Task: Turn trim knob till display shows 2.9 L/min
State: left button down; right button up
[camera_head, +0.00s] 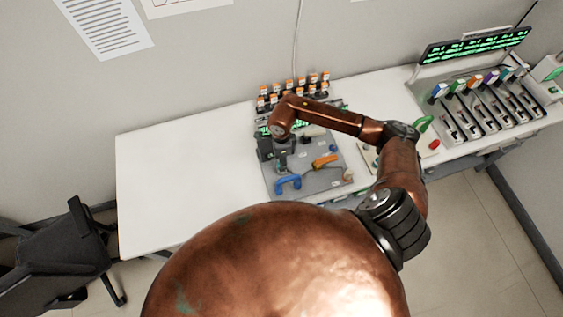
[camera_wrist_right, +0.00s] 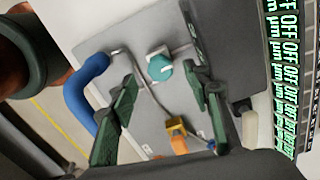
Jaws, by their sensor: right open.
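A round teal knob (camera_wrist_right: 160,68) on a small pale base sits on a grey panel (camera_wrist_right: 140,30) in the right wrist view. I cannot tell for certain that it is the trim knob. My right gripper (camera_wrist_right: 163,85) is open, with one dark green finger on each side of the knob in the picture; contact is not visible. In the head view my right gripper (camera_head: 281,158) hangs over the left part of the grey panel (camera_head: 310,180) and hides the knob. Green displays behind it are partly covered by my arm; no L/min reading is legible. My left gripper is not in view.
A blue curved handle (camera_wrist_right: 85,92) and an orange-yellow part (camera_wrist_right: 177,128) are near the fingers. Display rows (camera_wrist_right: 287,70) reading OFF and µm line the right edge. Orange-capped bottles (camera_head: 290,88) stand behind the panel. The white table (camera_head: 180,180) is clear at left.

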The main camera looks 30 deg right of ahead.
jog(key=shift+f, duration=1.8)
jog(key=shift+c, duration=0.7)
jog(key=c, duration=1)
